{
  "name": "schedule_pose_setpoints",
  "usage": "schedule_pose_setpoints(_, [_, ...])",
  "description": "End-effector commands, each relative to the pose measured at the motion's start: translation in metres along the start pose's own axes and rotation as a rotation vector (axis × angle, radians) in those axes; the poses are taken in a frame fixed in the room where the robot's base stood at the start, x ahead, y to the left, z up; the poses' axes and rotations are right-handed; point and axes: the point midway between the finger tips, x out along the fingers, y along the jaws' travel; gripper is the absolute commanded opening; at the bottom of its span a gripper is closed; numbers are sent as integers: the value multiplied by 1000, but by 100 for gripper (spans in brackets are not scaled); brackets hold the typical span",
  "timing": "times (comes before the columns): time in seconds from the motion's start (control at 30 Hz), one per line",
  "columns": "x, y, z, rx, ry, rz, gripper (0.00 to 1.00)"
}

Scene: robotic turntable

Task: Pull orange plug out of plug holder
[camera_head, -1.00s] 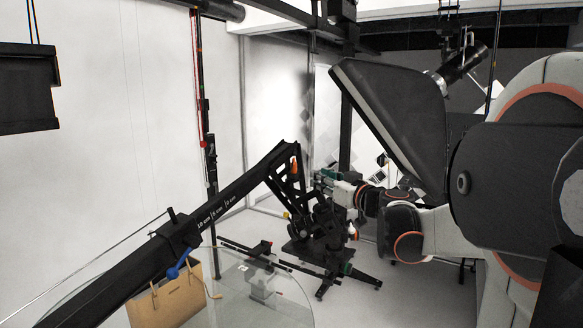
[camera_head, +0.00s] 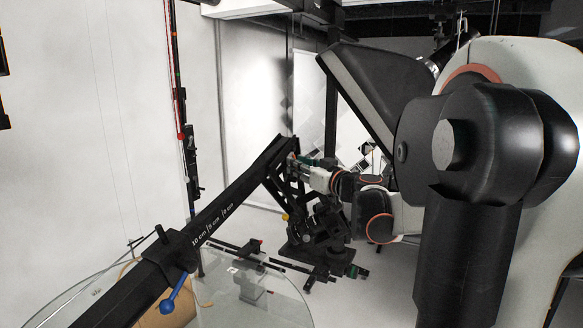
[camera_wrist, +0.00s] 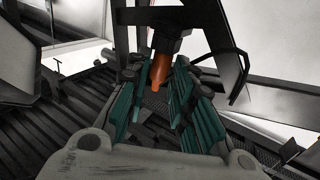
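The orange plug (camera_wrist: 160,70) hangs below the black plug holder (camera_wrist: 175,18) in the wrist view. The holder sits at the upper end of the black beam and also shows in the head view (camera_head: 277,158). My gripper (camera_wrist: 161,75) has teal fingers, one on each side of the plug, with the plug between their tips. The fingers look apart, with a gap beside the plug. In the head view my gripper (camera_head: 298,161) reaches the holder from the right, and the plug is mostly hidden there.
A long black beam (camera_head: 220,207) with length marks and a blue-handled clamp (camera_head: 175,296) runs to the lower left. A round glass table (camera_head: 280,300) is in front. A black stand (camera_head: 318,245) stands below the holder. A dark thin post (camera_head: 189,150) stands at the left.

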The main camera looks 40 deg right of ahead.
Motion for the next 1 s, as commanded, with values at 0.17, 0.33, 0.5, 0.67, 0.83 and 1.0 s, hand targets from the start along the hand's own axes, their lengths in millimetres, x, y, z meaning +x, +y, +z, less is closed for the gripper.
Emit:
schedule_pose_setpoints(0.17, [-1, 2, 0, 0, 0, 2, 22])
schedule_pose_setpoints(0.33, [-1, 2, 0, 0, 0, 2, 22])
schedule_pose_setpoints(0.5, [-1, 2, 0, 0, 0, 2, 0])
schedule_pose_setpoints(0.67, [-1, 2, 0, 0, 0, 2, 0])
schedule_pose_setpoints(0.83, [-1, 2, -4, 0, 0, 2, 0])
schedule_pose_setpoints(1.0, [-1, 2, -10, 0, 0, 2, 0])
